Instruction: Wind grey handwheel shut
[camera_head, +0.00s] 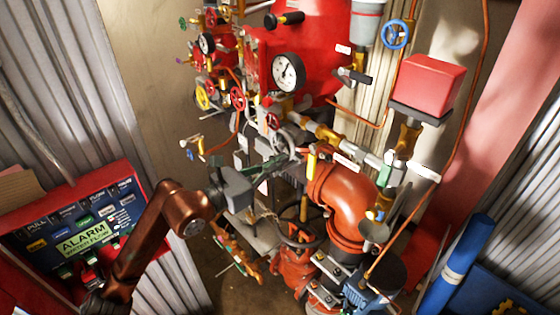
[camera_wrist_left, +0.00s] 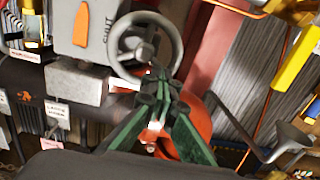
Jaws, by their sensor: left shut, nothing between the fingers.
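The grey handwheel (camera_wrist_left: 146,50) shows in the wrist view as a round grey rim with a hub and spokes, beside a grey box (camera_wrist_left: 88,28) marked SHUT with an orange pointer. In the head view the handwheel (camera_head: 281,137) is small and partly hidden among the pipes. My left gripper (camera_head: 293,156) reaches in from the left, just below the wheel. In the wrist view its green-padded fingers (camera_wrist_left: 155,78) are together with nothing between them, and the tips overlap the wheel's lower rim. I cannot tell whether they touch it. My right gripper is out of view.
An orange pipe elbow (camera_head: 345,190) stands right of my gripper. A dark handwheel (camera_head: 300,238) lies below. Gauges, small red wheels and a red tank (camera_head: 325,50) crowd above. An alarm panel (camera_head: 82,240) is at the left. A grey funnel (camera_wrist_left: 290,137) shows at lower right in the wrist view.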

